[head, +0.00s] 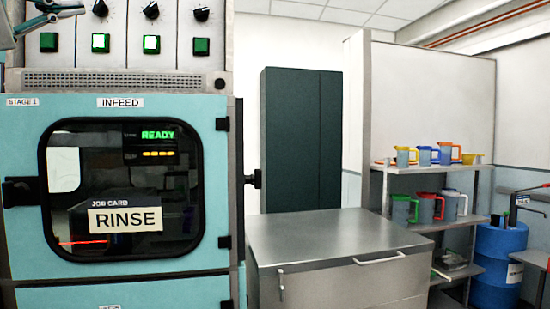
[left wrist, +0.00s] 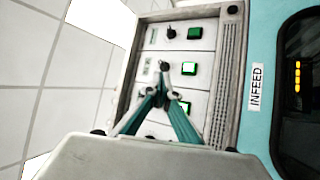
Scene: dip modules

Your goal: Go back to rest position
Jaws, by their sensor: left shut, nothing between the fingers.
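My left gripper (head: 45,16) shows at the top left corner of the head view, partly cut off by the frame edge. In the left wrist view its two teal fingers (left wrist: 163,72) meet at the tips, shut and empty. They are in front of the control panel (left wrist: 152,55) with its knobs and green buttons. I cannot tell whether the tips touch the panel. My right gripper is not in view.
The teal INFEED machine (head: 20,130) fills the left side, its window door closed, showing READY and a RINSE card (head: 125,219). A steel cabinet (head: 335,233) stands right of it. Shelves with jugs (head: 445,169) and a blue drum (head: 500,250) are further right.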

